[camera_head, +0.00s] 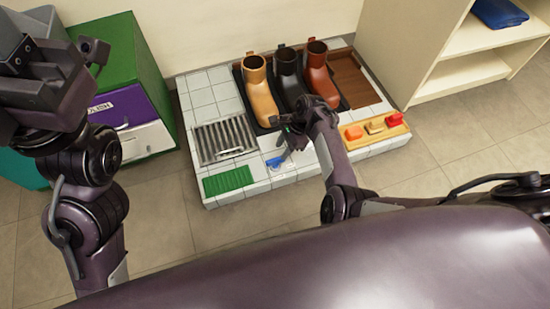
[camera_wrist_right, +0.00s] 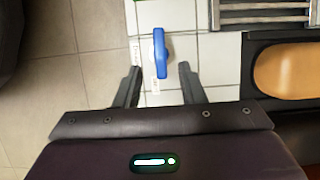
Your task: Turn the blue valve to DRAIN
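The blue valve (camera_head: 275,162) sits on the front part of the white tiled platform (camera_head: 225,99). In the right wrist view the blue valve's handle (camera_wrist_right: 160,53) points down the picture, toward the gap between my fingers. Small white labels (camera_wrist_right: 136,50) lie beside and below it, their text too small to read. My right gripper (camera_wrist_right: 159,84) is open and empty, its fingers apart on either side of the handle's line. In the head view my right gripper (camera_head: 290,142) is just above and right of the valve. My left gripper (camera_head: 40,60) is raised at the far left, its fingers unclear.
A metal grate (camera_head: 225,138) and green mat (camera_head: 228,179) lie left of the valve. Tan (camera_head: 260,92), black (camera_head: 290,78) and brown (camera_head: 320,76) boots stand behind it. A wooden tray (camera_head: 375,131) with coloured blocks is at right. A green cabinet (camera_head: 110,50) stands left.

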